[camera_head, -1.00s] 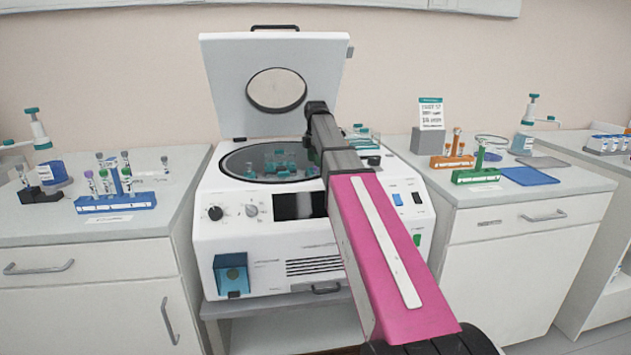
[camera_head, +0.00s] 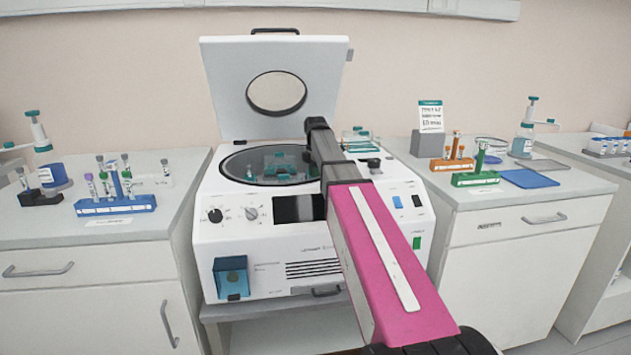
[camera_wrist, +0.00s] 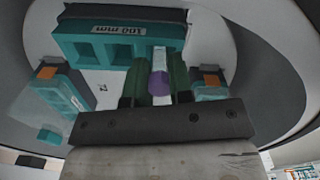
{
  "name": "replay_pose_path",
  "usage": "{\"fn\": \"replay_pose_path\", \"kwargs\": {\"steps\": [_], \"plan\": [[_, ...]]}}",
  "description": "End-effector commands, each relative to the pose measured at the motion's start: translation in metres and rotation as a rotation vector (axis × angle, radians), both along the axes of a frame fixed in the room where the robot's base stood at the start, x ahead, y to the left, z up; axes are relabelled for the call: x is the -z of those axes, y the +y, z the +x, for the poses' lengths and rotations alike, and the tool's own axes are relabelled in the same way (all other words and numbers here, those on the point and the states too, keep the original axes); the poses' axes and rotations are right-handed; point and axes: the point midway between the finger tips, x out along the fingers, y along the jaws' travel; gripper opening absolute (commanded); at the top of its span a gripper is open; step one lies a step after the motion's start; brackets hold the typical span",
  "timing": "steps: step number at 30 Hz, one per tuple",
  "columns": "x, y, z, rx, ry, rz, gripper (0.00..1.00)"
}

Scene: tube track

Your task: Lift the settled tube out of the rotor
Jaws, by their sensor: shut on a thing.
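The centrifuge (camera_head: 310,245) stands in the middle with its lid (camera_head: 275,75) raised and its bowl (camera_head: 235,170) open. The teal rotor parts (camera_head: 280,165) show inside the bowl. In the wrist view, my gripper (camera_wrist: 164,78) is shut on a tube with a purple cap (camera_wrist: 159,84). Its two green fingers flank the cap. The tube's pale body (camera_wrist: 159,57) runs away from the fingers over the right part of a teal bucket (camera_wrist: 117,47) marked "100 mm". I cannot tell how deep its lower end sits. In the head view, my arm hides the gripper.
Other teal buckets (camera_wrist: 60,90) lie close on both sides of the gripper, inside the bowl wall. A blue rack (camera_head: 115,205) with tubes stands on the left counter. Orange (camera_head: 452,164) and green (camera_head: 476,179) racks and a blue mat (camera_head: 528,178) lie on the right counter.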

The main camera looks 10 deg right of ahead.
Motion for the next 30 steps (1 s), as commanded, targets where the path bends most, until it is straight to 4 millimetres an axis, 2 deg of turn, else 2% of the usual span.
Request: {"fn": "replay_pose_path", "kwargs": {"steps": [5, 11, 20, 30], "plan": [[-0.003, 0.000, 0.000, 0.000, 0.000, 0.000, 0.07], [-0.020, 0.000, 0.001, 0.000, -0.002, 0.001, 0.07], [-0.066, 0.000, 0.001, 0.000, -0.002, 0.000, 0.07], [-0.129, 0.000, 0.002, 0.000, -0.002, 0.000, 0.07]]}}
